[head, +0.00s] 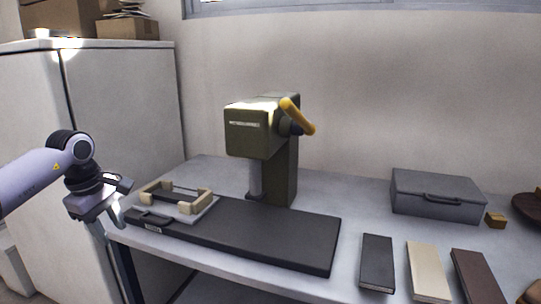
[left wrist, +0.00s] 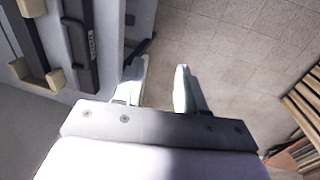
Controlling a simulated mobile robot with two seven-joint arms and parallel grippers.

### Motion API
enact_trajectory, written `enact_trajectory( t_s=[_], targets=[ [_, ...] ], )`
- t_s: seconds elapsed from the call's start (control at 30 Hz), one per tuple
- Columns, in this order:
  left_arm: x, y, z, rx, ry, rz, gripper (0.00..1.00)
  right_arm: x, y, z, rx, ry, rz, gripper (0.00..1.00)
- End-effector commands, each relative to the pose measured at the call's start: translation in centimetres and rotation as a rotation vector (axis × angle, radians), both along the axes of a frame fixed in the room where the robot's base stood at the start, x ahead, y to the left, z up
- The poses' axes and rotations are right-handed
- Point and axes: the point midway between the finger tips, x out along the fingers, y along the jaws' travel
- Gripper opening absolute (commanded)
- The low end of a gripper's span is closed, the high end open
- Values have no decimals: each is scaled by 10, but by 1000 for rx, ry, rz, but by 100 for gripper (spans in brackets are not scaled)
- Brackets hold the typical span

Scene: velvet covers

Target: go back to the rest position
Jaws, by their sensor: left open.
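My left gripper (head: 121,262) hangs fingers-down at the left end of the table, just off its edge. In the left wrist view its two fingers (left wrist: 159,86) stand apart with nothing between them and bare floor beyond. My left arm comes in from the left in the head view. My right gripper is in neither view.
The table (head: 222,285) bears an olive press (head: 247,136) with a yellow handle, a black board (head: 270,236), a wooden-cornered frame (head: 177,195), a grey case (head: 437,196) and black (head: 377,262), cream (head: 428,270) and brown (head: 478,276) covers. A white cabinet (head: 125,100) stands behind my left arm.

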Motion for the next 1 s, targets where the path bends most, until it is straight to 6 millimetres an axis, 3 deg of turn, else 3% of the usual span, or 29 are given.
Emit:
enact_trajectory(
  t_s=[0.03,0.1,0.33,0.5,0.6,0.8,1.0],
  targets=[
    [0,0,0,0,0,0,40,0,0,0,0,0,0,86],
    [-2,-37,-22,-110,11,-9,40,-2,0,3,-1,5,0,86],
    [-24,-145,-69,-499,83,59,40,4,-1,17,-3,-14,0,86],
    [-56,-227,-82,-867,221,211,40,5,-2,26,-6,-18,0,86],
    [-75,-265,-79,-1084,336,345,40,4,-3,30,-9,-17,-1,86],
    [-102,-306,-62,-1479,621,695,40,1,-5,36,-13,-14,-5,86],
    [-113,-304,-54,-1800,962,1143,40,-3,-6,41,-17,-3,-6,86]
  ],
)
